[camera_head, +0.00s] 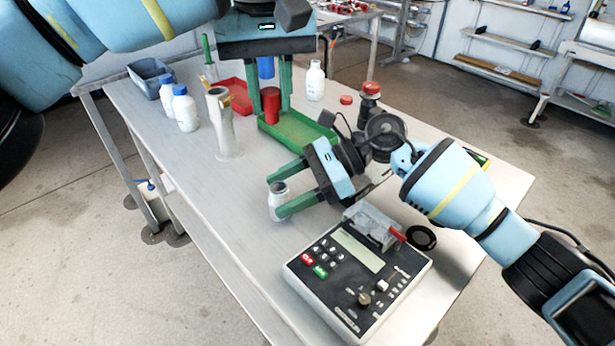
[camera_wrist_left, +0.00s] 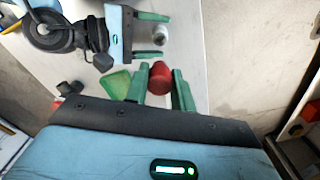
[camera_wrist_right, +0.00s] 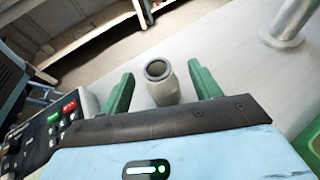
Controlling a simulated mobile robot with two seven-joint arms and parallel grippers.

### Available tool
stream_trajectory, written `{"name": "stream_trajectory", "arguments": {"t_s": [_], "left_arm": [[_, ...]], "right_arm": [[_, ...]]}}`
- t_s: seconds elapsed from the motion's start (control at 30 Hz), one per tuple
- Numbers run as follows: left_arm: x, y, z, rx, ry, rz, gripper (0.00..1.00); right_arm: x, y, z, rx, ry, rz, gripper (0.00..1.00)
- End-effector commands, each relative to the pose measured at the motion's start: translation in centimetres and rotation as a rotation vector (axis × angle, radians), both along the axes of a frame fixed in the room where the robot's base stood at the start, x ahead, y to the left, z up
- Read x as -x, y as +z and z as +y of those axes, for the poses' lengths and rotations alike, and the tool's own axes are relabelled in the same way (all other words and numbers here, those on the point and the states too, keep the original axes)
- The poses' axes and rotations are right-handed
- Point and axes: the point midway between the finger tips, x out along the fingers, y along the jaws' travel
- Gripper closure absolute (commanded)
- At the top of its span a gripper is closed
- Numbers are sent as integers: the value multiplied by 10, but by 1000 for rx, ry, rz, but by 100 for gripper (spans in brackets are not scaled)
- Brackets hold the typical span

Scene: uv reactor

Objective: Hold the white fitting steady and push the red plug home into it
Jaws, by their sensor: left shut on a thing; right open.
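The white fitting (camera_head: 277,207) stands upright on the table in the head view, its round opening facing up. My right gripper (camera_head: 274,191) is open, with its fingers on either side of the fitting. The right wrist view shows the fitting (camera_wrist_right: 163,88) between the green fingers, with gaps on both sides. My left gripper (camera_head: 271,98) is shut on the red plug (camera_head: 271,108), held over the green tray (camera_head: 300,134) at the back. The left wrist view shows the plug (camera_wrist_left: 160,80) between the fingertips, apart from the fitting (camera_wrist_left: 160,37).
A control box (camera_head: 358,275) with buttons stands at the front right. A metal cylinder (camera_head: 222,125), white bottles (camera_head: 186,108) and a red tray (camera_head: 237,96) stand at the left and back. Table between the cylinder and control box is mostly clear around the fitting.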

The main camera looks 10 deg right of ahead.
Motion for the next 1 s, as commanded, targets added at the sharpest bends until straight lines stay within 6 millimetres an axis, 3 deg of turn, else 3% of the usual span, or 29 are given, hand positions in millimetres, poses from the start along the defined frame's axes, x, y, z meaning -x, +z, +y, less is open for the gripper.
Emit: {"name": "stream_trajectory", "arguments": {"t_s": [0.2,0.5,0.87,1.0], "left_arm": [[0,0,0,0,0,0,96],[0,0,0,0,0,0,96],[0,0,0,0,0,0,96],[0,-10,0,-1,-33,1,96]], "right_arm": [[2,-5,12,-1,-1,1,37],[2,-6,13,-1,-1,1,39],[2,-5,13,-1,-1,1,86],[2,-5,13,-1,-1,1,86]]}}
